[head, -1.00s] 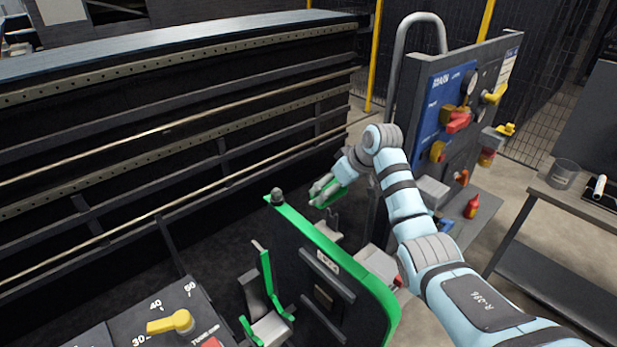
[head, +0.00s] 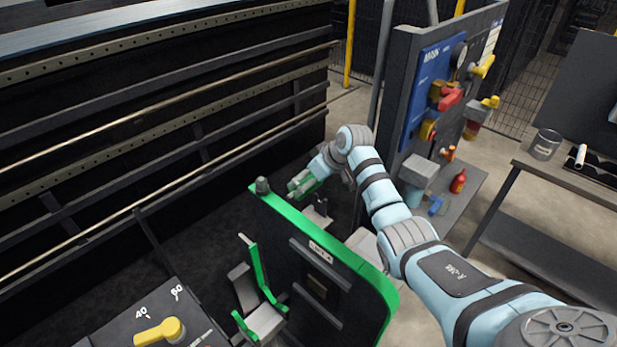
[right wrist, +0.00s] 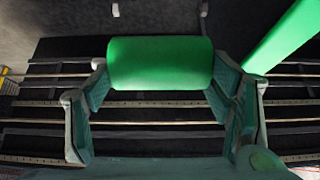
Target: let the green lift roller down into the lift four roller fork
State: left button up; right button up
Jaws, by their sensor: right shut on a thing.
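The green lift roller (right wrist: 160,62) lies crosswise between the fingers of my right gripper (right wrist: 160,85) in the right wrist view. The gripper is shut on it. In the head view my right gripper (head: 300,184) holds the roller just beyond the far end of the green-edged panel (head: 340,255). A small grey bracket (head: 317,212) stands just below the gripper behind the panel; I cannot tell surely whether it is the lift four roller fork. The roller appears above it, and I cannot tell whether they touch.
A long dark machine with rails (head: 130,130) fills the left. A control board (head: 435,95) with coloured valves stands right of my arm. A side table (head: 570,190) holds a can (head: 546,144). A yellow-lever box (head: 160,330) is at the front left.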

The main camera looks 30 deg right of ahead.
jog(key=shift+s+f+b, duration=0.15)
jog(key=shift+f+b, duration=3.1)
jog(key=shift+f, duration=2)
jog(key=o, duration=1.4)
jog(key=shift+d, duration=0.1)
jog(key=shift+s, duration=0.1)
jog(key=v, duration=1.2)
